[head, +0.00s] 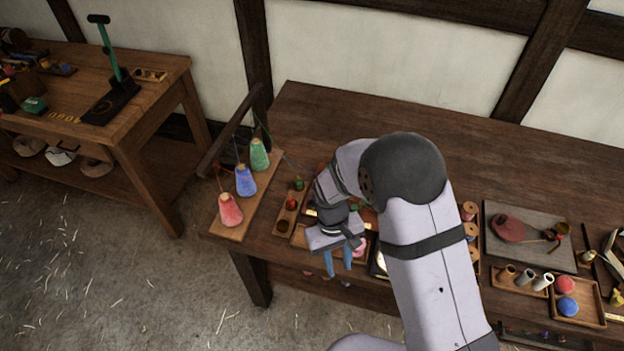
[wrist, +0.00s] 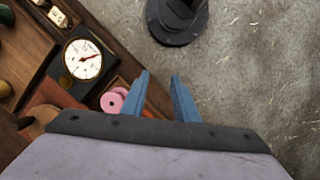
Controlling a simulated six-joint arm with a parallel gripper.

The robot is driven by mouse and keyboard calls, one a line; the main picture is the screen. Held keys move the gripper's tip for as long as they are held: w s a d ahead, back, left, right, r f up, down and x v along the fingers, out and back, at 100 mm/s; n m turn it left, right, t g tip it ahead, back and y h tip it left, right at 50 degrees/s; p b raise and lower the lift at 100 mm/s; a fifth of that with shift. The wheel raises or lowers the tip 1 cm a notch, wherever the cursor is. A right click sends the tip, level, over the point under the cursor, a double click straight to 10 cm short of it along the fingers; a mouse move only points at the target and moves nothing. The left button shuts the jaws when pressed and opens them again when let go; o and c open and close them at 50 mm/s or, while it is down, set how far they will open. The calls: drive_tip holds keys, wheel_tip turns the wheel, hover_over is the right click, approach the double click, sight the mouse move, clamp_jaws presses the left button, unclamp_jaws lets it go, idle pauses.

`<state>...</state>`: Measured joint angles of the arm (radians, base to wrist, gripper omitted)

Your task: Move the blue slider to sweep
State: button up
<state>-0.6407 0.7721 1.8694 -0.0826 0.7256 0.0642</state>
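I cannot pick out a blue slider in either view; my arm hides part of the workbench (head: 440,125) in the head view. My gripper (head: 339,272) points down by the bench's front edge. In the wrist view its two blue fingers (wrist: 160,78) are apart with nothing between them, and bare floor shows behind the gap. A pink spool (wrist: 113,100) lies just left of the left finger, apart from it as far as I can see. A white round dial (wrist: 83,58) with a red needle is farther left.
Red (head: 230,210), blue (head: 246,181) and green (head: 260,155) thread cones stand left of my gripper. A grey board (head: 530,225) and a tray with a red and a blue ball (head: 594,309) lie right. The bench's back is clear. A second table (head: 150,85) stands left.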

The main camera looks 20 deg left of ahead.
drive_tip(key=shift+m+t+y, duration=0.3)
drive_tip(key=shift+m+t, duration=0.1)
drive_tip(key=shift+t, duration=0.3)
drive_tip(key=w+a, duration=0.3)
drive_tip(key=w, duration=0.1)
drive_tip(key=w+a+f, duration=0.1)
drive_tip(key=w+a, duration=0.1)
drive_tip(key=shift+w+a, duration=0.35)
drive_tip(key=shift+w, duration=0.05)
drive_tip(key=w+a+r+m+t, duration=0.1)
drive_tip(key=w+a+r+m, duration=0.2)
drive_tip(key=w, duration=0.2)
drive_tip(key=w+a+r+m+t+y, duration=0.1)
drive_tip(key=w+a+r+m+t, duration=0.1)
drive_tip(key=w, duration=0.4)
drive_tip(key=shift+w+a+r+m, duration=0.25)
drive_tip(key=shift+a+r+m, duration=0.55)
drive_tip(key=shift+r, duration=0.4)
drive_tip(key=shift+f, duration=0.1)
drive_tip(key=shift+b+x, duration=3.55)
drive_tip(key=shift+x, duration=1.85)
drive_tip(key=shift+a, duration=0.2)
drive_tip(key=shift+w+d, duration=0.1)
drive_tip(key=shift+d, duration=0.15)
drive_tip(key=shift+d, duration=1.85)
